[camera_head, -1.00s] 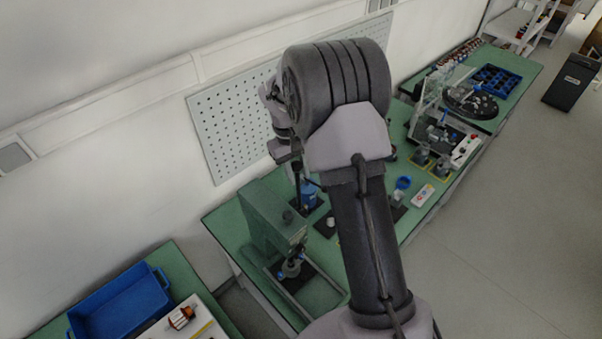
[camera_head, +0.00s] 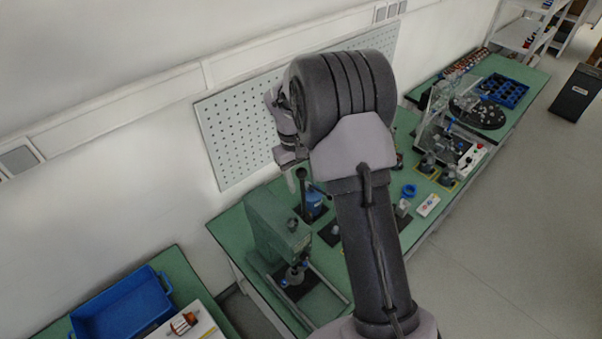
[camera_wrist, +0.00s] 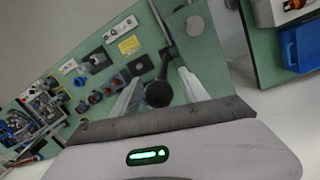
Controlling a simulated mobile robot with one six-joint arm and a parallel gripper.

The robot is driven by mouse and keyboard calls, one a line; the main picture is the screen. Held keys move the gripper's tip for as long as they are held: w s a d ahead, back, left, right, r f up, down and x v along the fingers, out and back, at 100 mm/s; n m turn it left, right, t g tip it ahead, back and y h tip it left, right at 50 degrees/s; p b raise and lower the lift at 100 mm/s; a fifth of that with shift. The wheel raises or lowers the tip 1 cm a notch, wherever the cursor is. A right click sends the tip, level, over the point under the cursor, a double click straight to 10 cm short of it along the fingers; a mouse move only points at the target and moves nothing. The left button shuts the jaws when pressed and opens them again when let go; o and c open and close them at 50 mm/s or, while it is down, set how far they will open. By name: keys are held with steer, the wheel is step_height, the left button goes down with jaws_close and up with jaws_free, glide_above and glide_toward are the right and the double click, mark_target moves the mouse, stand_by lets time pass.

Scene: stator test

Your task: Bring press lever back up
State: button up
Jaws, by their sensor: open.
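The green press (camera_head: 277,228) stands on the near end of the green bench. Its dark lever (camera_head: 302,184) stands up beside the press head, close to my gripper. In the wrist view the lever's round black knob (camera_wrist: 158,94) lies between the two pale fingers of my gripper (camera_wrist: 157,88), with a gap visible on each side. My gripper is open and not closed on the knob. In the head view my arm hides most of the gripper, and only a pale finger shows near the lever.
A blue bin (camera_head: 122,305) sits on a separate green table at the lower left. Behind my arm the bench (camera_head: 222,226) holds a blue ring (camera_head: 409,190), small fixtures and a dark round turntable (camera_head: 478,112). A pegboard (camera_head: 232,135) hangs on the wall.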

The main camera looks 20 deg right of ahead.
step_height(320, 180, up, 17)
steer(key=w+a, duration=0.1)
steer(key=a, duration=0.1)
steer(key=shift+w+p, duration=0.3)
steer(key=shift+p, duration=0.1)
steer(key=s+a+f+m+t+y+b, duration=0.1)
steer(key=s+a+f+b, duration=0.4)
steer(key=s+f+b, duration=0.9)
steer(key=s+a+f+m+t+y+b, duration=0.2)
steer(key=s+a+f+m+t+b, duration=0.2)
steer(key=s+f+b, duration=1)
step_height(320, 180, down, 4)
steer(key=a+t+b, duration=0.2)
steer(key=b, duration=0.7)
steer(key=shift+s+f, duration=0.15)
steer(key=shift+s, duration=0.25)
